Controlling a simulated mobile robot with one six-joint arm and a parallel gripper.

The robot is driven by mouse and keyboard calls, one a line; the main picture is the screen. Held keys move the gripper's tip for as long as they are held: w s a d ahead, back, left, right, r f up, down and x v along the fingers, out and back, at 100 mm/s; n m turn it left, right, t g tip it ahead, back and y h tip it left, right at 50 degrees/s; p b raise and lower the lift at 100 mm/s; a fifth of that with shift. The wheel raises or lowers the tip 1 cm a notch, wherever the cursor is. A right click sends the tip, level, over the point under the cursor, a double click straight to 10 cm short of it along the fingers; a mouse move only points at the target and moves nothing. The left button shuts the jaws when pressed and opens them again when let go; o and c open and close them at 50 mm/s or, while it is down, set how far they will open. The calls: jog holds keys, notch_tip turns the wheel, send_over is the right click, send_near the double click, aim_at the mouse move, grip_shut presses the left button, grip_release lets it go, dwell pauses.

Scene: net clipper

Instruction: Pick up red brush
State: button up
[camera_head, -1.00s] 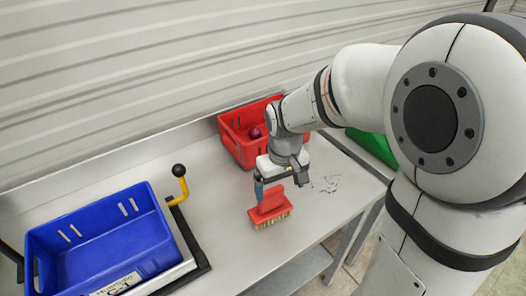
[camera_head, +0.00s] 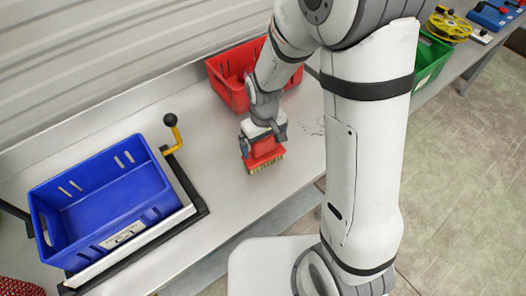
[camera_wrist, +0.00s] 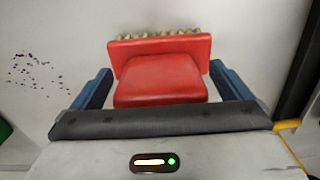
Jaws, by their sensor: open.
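The red brush (camera_head: 265,153) stands on the metal table with its tan bristles down, in front of the red crate. In the wrist view the brush (camera_wrist: 160,80) shows its red block and handle, with the bristles at the far edge. My gripper (camera_head: 262,142) is open and low over the brush. In the wrist view the blue fingers of my gripper (camera_wrist: 160,88) are on either side of the brush handle, with a gap on each side. The handle's near end is hidden behind the dark gripper edge.
A blue crate (camera_head: 70,240) sits in a frame with a yellow, black-knobbed lever (camera_head: 173,136) at the left. A red crate (camera_head: 228,90) stands behind my gripper. A green crate (camera_head: 431,58) is at the right. Bare table lies between blue crate and brush.

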jog(key=c, duration=1.6)
jog(key=shift+o, duration=0.2)
notch_tip(320, 180, up, 10)
jog(key=shift+r+b, duration=0.1)
jog(key=shift+b, duration=0.6)
jog(key=o, duration=1)
jog(key=c, duration=0.5)
jog(key=shift+s, duration=0.1)
